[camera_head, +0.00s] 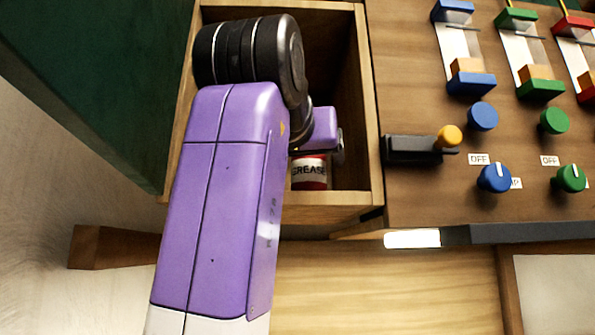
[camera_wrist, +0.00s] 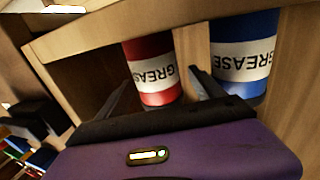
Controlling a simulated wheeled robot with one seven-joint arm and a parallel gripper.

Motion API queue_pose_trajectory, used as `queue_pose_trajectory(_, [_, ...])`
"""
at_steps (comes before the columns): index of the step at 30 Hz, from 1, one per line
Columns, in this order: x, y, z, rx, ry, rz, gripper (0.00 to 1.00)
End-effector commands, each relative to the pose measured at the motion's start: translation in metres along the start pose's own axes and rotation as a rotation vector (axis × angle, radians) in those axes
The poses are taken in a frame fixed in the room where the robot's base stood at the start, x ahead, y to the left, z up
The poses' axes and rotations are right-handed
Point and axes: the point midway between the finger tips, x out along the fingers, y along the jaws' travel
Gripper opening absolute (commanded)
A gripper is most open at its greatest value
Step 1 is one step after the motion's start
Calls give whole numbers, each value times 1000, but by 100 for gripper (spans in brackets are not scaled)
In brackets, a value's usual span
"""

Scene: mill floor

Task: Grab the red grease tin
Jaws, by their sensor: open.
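The red grease tin (camera_head: 310,173), with a white GREASE label, stands inside a wooden compartment, partly hidden by my arm in the head view. In the wrist view the red tin (camera_wrist: 152,70) is ahead of and between the fingers of my gripper (camera_wrist: 158,92), which is open. I cannot tell whether either finger touches it. A blue grease tin (camera_wrist: 242,60) with the same label stands to its right in the wrist view, with a wooden strip between them. The blue tin does not show in the head view. My gripper reaches down into the compartment.
The compartment's wooden wall (camera_head: 368,100) rises close beside my gripper. To the right is a wooden panel (camera_head: 405,190) with blue and green knobs, coloured sliders and a black lever (camera_head: 412,149) with a yellow knob. A dark green surface (camera_head: 90,80) stands at left.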

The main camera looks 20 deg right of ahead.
Motion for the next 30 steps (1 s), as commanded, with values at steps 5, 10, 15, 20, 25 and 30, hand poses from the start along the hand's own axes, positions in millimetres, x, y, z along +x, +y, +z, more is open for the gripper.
queue_pose_trajectory(5, [0, 0, 0, 0, 0, 0, 52])
queue_pose_trajectory(10, [0, 0, 0, 0, 0, 0, 19])
queue_pose_trajectory(15, [-1, 0, -1, 0, 2, 0, 0])
queue_pose_trajectory(20, [-1, 0, -1, 0, 2, 0, 0])
queue_pose_trajectory(25, [-1, 0, -6, 1, 2, 0, 0])
queue_pose_trajectory(30, [-1, 1, -23, 1, 3, 0, 0])
